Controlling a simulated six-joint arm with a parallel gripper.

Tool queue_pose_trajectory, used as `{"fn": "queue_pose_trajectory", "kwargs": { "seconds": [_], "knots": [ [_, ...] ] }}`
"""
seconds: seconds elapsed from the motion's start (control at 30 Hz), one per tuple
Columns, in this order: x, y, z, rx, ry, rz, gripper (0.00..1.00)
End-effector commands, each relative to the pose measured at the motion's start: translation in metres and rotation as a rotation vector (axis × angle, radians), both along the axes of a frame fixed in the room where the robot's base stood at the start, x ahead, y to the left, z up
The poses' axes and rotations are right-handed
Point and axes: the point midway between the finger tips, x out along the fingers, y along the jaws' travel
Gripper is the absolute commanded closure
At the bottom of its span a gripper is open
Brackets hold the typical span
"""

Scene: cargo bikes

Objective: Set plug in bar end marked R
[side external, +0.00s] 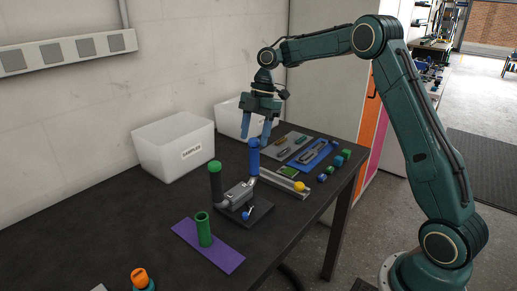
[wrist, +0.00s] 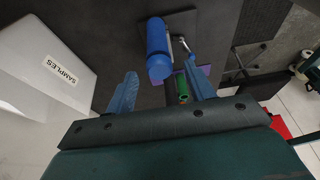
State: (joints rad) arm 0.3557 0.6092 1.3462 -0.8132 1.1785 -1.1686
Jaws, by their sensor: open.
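The handlebar is on a dark stand (side external: 252,213), with two upright ends. The right end (side external: 254,160) is blue with a rounded blue top; I cannot tell whether this top is a separate plug. No R mark is readable. My gripper (side external: 256,138) is open, pointing down, its blue fingers around or just above the blue top. In the wrist view, the blue end (wrist: 158,42) lies between the fingers (wrist: 160,88), apparently apart from both.
A green tube (side external: 203,229) stands upright on a purple mat (side external: 222,256). An orange piece (side external: 139,276) is at the front edge. A white SAMPLES bin (side external: 172,152) stands at the back. A rail with a yellow knob (side external: 299,187), trays and several small blocks lie right.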

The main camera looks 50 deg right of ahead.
Motion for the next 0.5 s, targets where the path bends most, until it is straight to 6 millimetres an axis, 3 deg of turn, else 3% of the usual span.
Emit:
{"fn": "queue_pose_trajectory", "kwargs": {
  "seconds": [0.5],
  "knots": [
    [0.0, -0.001, 0.034, 0.0, -0.001, 0.0, 0.46]
  ]
}}
